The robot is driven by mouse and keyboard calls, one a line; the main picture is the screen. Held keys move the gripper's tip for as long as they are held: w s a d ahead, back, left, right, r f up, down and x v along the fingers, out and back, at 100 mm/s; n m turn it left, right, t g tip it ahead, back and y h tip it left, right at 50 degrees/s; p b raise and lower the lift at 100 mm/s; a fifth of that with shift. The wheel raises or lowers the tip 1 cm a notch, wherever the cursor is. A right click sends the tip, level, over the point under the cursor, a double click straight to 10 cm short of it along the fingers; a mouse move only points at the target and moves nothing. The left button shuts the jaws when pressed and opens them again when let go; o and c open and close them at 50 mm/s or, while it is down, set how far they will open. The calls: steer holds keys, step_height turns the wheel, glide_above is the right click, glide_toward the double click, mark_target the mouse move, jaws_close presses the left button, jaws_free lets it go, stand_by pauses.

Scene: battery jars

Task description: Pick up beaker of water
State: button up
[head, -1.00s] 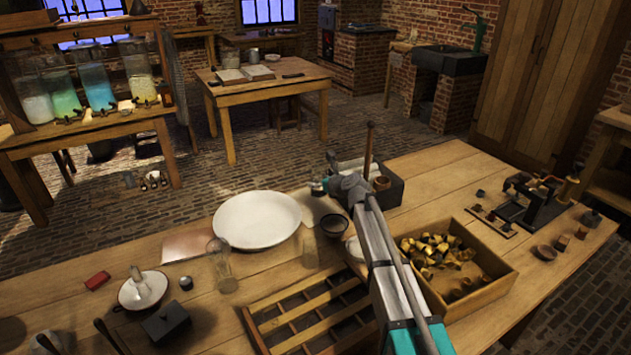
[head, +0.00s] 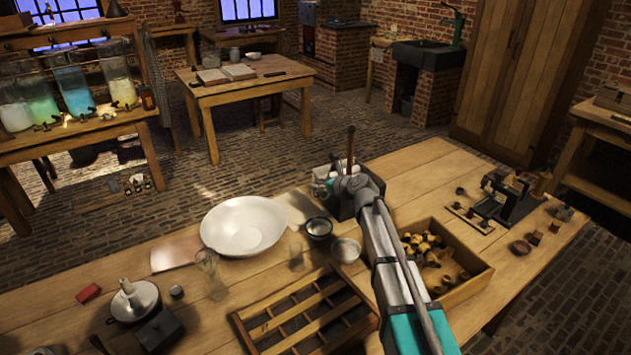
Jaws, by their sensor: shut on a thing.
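My arm reaches from the lower right over the table, and my gripper (head: 322,178) is at its far end by a dark box. The gripper is small and mostly hidden by my wrist. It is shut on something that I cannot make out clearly. A tall clear glass vessel (head: 208,272) stands upright left of the wooden rack. A fainter clear glass (head: 297,252) stands right of the large white bowl (head: 243,228). Both are apart from my gripper. I cannot tell whether either holds water, and no beaker of water shows plainly.
A dark bowl (head: 318,229) and a pale dish (head: 346,250) lie near my arm. A divided wooden rack (head: 300,318) is in front. A wooden tray (head: 478,283) of small yellow pieces and a black apparatus (head: 505,195) stand right. A candle holder (head: 133,303) is left.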

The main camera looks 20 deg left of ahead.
steer(key=shift+w+p+v, duration=0.15)
steer(key=shift+p+v, duration=0.15)
steer(key=shift+v, duration=0.5)
steer(key=shift+w+p+v, duration=0.15)
steer(key=shift+p+v, duration=0.1)
steer(key=shift+v, duration=0.55)
steer(key=shift+d+r, duration=0.1)
steer(key=shift+d, duration=0.15)
